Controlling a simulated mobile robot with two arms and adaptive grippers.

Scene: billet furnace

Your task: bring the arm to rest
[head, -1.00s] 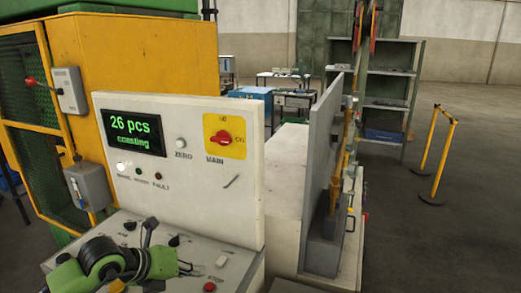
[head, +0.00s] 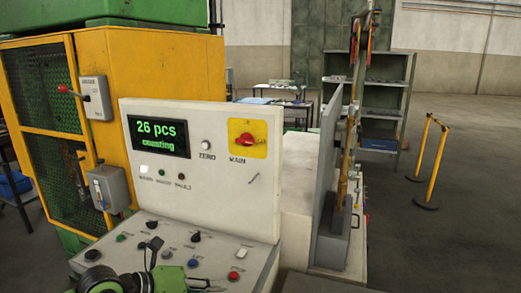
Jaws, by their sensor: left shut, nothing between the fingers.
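My left arm, green with dark joints, shows at the bottom edge in the head view, low over the front of the control desk (head: 255,262). My left gripper (head: 203,287) is mostly cut off by the bottom edge; it is shut and empty. A dark cable loop stands up from the wrist. The upright panel (head: 205,190) behind has a green display (head: 159,137) reading "26 pcs counting" and a red main switch (head: 246,140) on a yellow plate. My right gripper is not in view.
A yellow cabinet with a mesh door (head: 40,120) stands at the left, with a red-handled switch box (head: 95,97). A grey upright plate (head: 328,170) stands right of the panel. Shelves (head: 380,110) and a yellow barrier (head: 437,165) are farther back. Open floor lies at the right.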

